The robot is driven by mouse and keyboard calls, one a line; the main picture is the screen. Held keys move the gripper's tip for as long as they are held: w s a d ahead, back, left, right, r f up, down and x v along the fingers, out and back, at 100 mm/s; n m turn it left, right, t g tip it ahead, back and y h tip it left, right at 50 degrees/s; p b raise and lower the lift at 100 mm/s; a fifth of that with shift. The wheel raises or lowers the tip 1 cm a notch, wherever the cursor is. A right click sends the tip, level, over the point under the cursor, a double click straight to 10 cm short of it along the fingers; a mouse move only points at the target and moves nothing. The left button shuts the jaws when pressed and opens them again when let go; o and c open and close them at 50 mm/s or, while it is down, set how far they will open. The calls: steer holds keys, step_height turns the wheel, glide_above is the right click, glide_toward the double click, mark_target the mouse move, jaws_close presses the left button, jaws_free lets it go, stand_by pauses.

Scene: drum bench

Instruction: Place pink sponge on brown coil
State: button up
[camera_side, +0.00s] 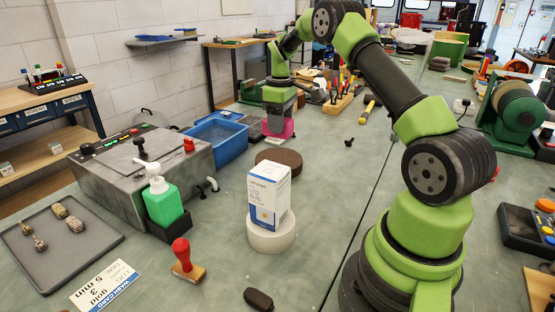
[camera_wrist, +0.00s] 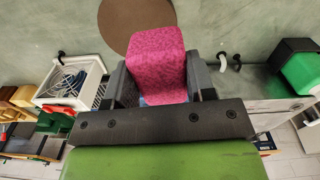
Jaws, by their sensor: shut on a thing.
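The pink sponge (camera_side: 278,131) is held in my gripper (camera_side: 279,119) behind the brown coil in the side view. In the wrist view the sponge (camera_wrist: 157,58) sits between the two grey fingers of my gripper (camera_wrist: 161,78), which are shut on it. The brown coil (camera_side: 279,159) is a flat dark disc on the bench, partly hidden by the white box in the side view. In the wrist view the coil (camera_wrist: 128,20) shows beyond the sponge, which covers part of it. The sponge appears apart from the coil; its exact height is hard to tell.
A white box (camera_side: 268,195) stands on a white roll (camera_side: 270,236) in front of the coil. A blue tub (camera_side: 217,143) and a grey machine (camera_side: 137,180) stand to the left. A green pump bottle (camera_side: 163,200) and a red stamp (camera_side: 184,258) are nearer.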

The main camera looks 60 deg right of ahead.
steer(key=shift+s+d+f+m, duration=0.45)
steer(key=shift+d+f+m, duration=0.1)
steer(key=shift+f+m, duration=0.15)
step_height(320, 180, down, 8)
steer(key=shift+f, duration=0.2)
steer(key=shift+f, duration=0.15)
steer(key=o, duration=0.9)
